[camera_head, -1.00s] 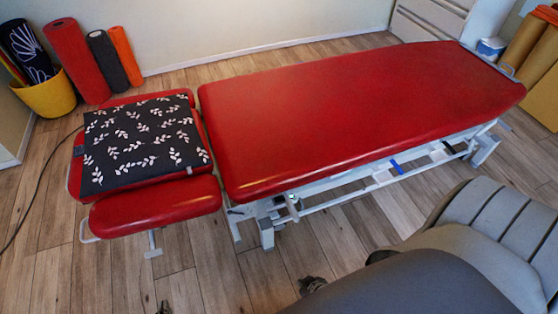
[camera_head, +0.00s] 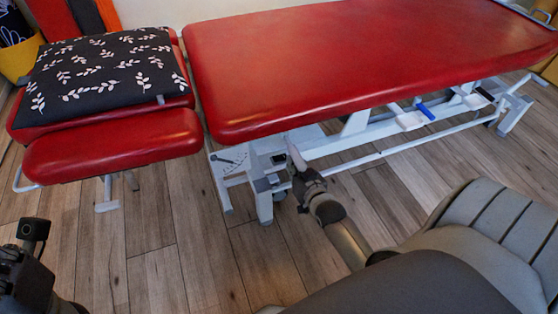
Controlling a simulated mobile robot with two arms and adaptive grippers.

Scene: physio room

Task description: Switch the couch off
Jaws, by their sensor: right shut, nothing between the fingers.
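The red treatment couch (camera_head: 330,60) stands on a white metal frame, with a separate head section (camera_head: 115,145) at its left. My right gripper (camera_head: 292,153) is shut and empty. Its fingertips point up at the couch's near left end, just below the padding edge and in front of the white frame. I cannot tell whether they touch it. A pale plate with dark markings (camera_head: 230,163) is on the frame left of the gripper. Small dark parts sit beside the gripper; no switch can be made out clearly. My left gripper (camera_head: 33,240) is partly in view at the lower left edge, its jaws unclear.
A black cushion with white leaves (camera_head: 110,70) lies on the head section. A blue-tipped lever (camera_head: 426,111) is on the frame's right side. A yellow basket (camera_head: 15,62) and rolled mats stand at the far left. The wooden floor before the couch (camera_head: 180,240) is clear.

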